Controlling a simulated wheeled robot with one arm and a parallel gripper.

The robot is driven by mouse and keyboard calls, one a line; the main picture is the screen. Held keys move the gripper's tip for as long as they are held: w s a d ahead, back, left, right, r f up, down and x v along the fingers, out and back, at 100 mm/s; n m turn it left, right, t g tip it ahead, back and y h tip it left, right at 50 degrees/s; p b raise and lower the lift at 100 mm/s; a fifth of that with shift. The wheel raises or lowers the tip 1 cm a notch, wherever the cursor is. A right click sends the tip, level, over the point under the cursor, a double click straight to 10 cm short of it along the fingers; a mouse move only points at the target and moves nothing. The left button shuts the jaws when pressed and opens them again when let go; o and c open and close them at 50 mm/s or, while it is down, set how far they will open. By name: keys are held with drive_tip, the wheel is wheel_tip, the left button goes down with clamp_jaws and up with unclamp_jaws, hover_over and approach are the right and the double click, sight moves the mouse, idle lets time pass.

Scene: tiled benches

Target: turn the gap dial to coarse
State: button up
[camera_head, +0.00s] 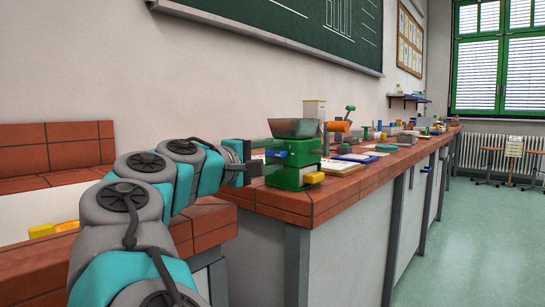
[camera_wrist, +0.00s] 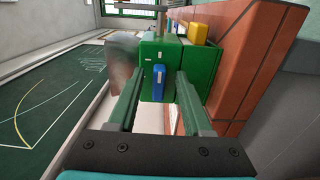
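A green mill (camera_head: 294,166) with a grey hopper (camera_head: 294,128) stands on the tiled bench. In the wrist view its green face (camera_wrist: 153,50) carries a blue dial or lever (camera_wrist: 158,82) with small white marks near it. The blue part also shows on the mill in the head view (camera_head: 277,152). A yellow part (camera_wrist: 198,33) sticks out from another side of the mill. My gripper (camera_wrist: 160,82) is open, its two fingers apart, with the blue part showing between the fingertips. I cannot tell whether either finger touches it.
Papers or a board (camera_head: 343,165) lie right of the mill, and an orange cylinder (camera_head: 337,126) stands behind it. Several small items crowd the bench further back. A tiled ledge (camera_head: 60,150) is at the left.

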drive_tip(key=v, duration=0.7)
drive_tip(key=shift+s+a, duration=0.25)
drive_tip(key=shift+s, duration=0.1)
